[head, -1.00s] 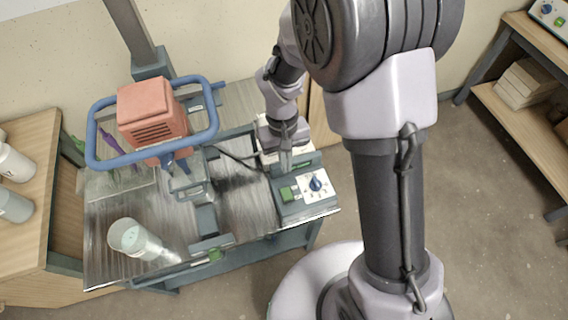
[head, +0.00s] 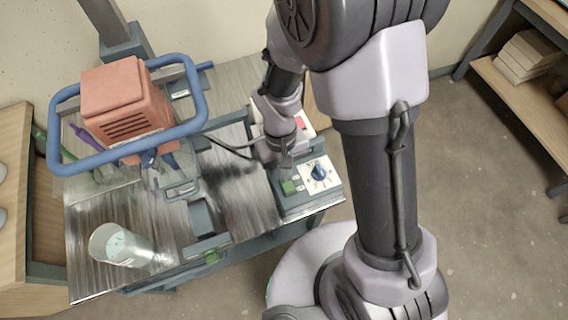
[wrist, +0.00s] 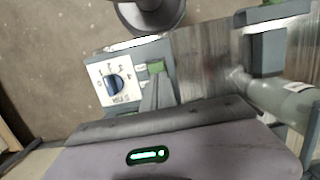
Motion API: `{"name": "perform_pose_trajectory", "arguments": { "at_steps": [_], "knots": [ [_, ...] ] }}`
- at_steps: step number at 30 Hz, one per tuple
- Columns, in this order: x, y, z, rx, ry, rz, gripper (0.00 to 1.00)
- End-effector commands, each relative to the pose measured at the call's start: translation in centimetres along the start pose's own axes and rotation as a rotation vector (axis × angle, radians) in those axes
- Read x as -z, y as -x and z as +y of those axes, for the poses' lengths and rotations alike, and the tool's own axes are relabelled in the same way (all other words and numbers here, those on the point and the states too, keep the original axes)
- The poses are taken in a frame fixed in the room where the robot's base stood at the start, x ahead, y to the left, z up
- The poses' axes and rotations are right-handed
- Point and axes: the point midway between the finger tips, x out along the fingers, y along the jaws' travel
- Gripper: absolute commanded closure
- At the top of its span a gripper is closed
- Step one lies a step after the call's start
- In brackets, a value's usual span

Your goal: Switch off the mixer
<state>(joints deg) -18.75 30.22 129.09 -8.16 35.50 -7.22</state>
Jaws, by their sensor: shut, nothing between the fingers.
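The mixer (head: 127,102) has an orange motor housing inside a blue tubular frame, over the left of a metal-topped bench. Its control box (head: 308,199) is grey, on the bench's right end, with a green switch (head: 289,187) and a blue dial (head: 319,172) on a white plate. In the wrist view the green switch (wrist: 156,67) and the dial (wrist: 115,84) are also clear. My gripper (head: 287,168) is shut and empty, just behind the green switch. In the wrist view its fingertips (wrist: 154,80) overlap the switch's lower edge; I cannot tell whether they touch.
A red-and-white item (head: 299,122) is partly hidden behind my gripper. A dark cable (head: 228,148) runs across the bench. Shelving (head: 530,100) stands at the right, with bare floor before it.

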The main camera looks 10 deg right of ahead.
Motion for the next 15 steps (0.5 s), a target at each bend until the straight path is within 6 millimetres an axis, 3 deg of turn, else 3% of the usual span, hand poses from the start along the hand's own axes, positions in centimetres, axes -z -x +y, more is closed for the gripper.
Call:
{"name": "perform_pose_trajectory", "arguments": {
  "at_steps": [1, 6, 15],
  "knots": [
    [0.0, -1.4, 0.0, 0.0, -0.001, -0.003, 1.0],
    [0.0, -3.9, 0.0, -0.001, 0.001, -0.001, 1.0],
    [0.0, -4.6, 0.0, 0.0, 0.0, 0.0, 1.0]
  ]
}}
